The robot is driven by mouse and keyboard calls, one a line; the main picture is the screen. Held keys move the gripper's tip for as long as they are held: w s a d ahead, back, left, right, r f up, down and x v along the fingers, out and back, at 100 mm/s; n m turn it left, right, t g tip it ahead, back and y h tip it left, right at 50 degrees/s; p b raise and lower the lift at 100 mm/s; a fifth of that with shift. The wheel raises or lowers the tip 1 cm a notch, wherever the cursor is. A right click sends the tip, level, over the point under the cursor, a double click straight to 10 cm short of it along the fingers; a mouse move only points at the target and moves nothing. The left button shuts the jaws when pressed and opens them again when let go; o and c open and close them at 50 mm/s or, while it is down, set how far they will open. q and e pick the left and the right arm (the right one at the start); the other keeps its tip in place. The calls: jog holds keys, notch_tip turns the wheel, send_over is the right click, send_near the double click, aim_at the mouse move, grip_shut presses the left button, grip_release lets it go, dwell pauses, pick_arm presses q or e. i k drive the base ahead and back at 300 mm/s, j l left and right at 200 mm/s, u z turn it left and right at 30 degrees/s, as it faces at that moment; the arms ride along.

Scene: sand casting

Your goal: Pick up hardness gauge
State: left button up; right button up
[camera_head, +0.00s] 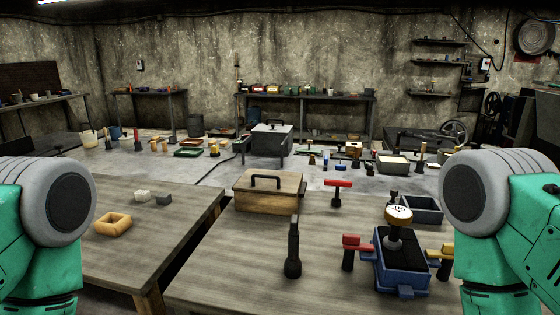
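What looks like the hardness gauge (398,218) has a round cream dial with dark marks and a grey stem. It stands upright on dark material inside a blue box (402,276), at the right of the near table. Only green and grey parts of my two arms show at the left and right edges. Neither gripper is in view.
On the near table (230,270) stand a black upright tool (293,250), a wooden box with a handle (268,190), a red T-handled tool (338,190) and a dark tray (422,207). The table's front left is clear.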

aim_at(398, 216)
jog(key=i+j+z, duration=0.1)
jog(key=z, duration=0.85)
jog(key=i+j, duration=0.05)
jog(key=i, duration=0.05)
